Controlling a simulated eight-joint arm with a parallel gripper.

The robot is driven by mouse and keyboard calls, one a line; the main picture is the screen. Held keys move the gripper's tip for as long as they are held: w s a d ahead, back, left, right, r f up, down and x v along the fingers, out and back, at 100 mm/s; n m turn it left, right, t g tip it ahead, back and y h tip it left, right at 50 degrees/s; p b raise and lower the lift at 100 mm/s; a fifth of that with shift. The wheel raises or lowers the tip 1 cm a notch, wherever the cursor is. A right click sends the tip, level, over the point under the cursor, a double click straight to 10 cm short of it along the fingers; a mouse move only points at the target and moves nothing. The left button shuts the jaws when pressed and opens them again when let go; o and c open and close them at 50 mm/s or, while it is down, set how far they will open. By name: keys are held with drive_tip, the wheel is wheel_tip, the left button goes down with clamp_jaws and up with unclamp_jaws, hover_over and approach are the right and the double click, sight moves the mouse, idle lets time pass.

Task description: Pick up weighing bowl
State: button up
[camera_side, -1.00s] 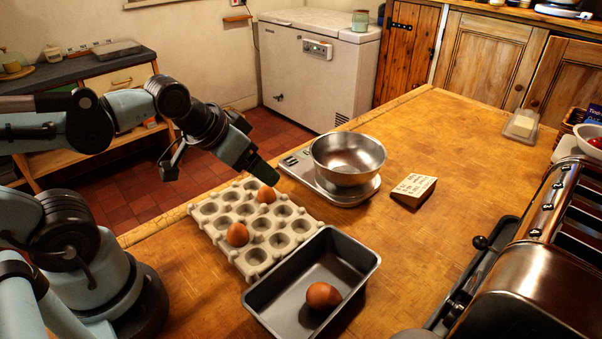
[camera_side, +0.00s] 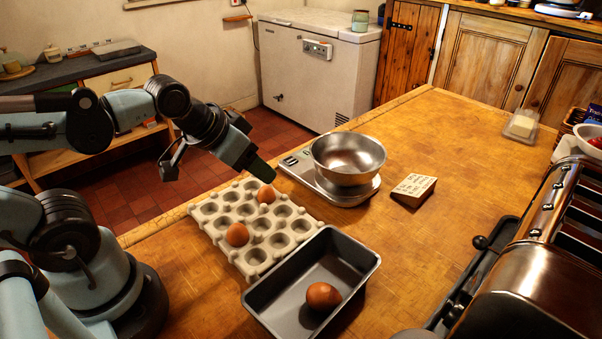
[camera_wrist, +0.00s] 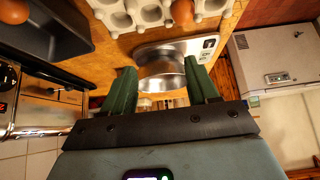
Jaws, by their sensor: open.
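The weighing bowl (camera_side: 347,157) is a shiny steel bowl standing upright on a kitchen scale (camera_side: 300,165) on the wooden table. It also shows in the wrist view (camera_wrist: 163,68), beyond and between my fingers. My gripper (camera_side: 262,171) is above the far end of the egg tray, left of the bowl and apart from it. In the wrist view its two green fingers (camera_wrist: 161,88) are spread wide with nothing between them.
A grey egg tray (camera_side: 257,228) with two eggs lies in front of the scale. A dark loaf tin (camera_side: 262,301) holds one egg (camera_side: 323,297). A small block with writing (camera_side: 413,190) stands right of the bowl. A toaster (camera_side: 520,285) fills the right front.

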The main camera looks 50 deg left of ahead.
drive_tip(key=shift+c, duration=1.1)
